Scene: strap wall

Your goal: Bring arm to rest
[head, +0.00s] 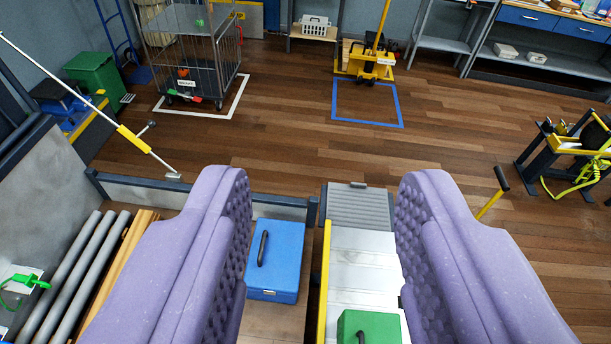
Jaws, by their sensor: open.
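My gripper (322,200) shows in the head view as two purple padded fingers, wide apart. The gap between them is empty. Through the gap, well below the fingers, I see a blue case (277,262) with a dark handle, a silver ramp-like surface (365,270) with a yellow edge, and part of a green box (370,325). Nothing touches the inner faces of the fingers. The rest of my arm is not in view.
A wire cage cart (195,50) stands in a white floor outline at the back left. A yellow pallet jack (372,62) stands behind a blue floor outline (367,103). Grey tubes (75,270) lie at left; a black stand (565,150) is at right. The middle wooden floor is clear.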

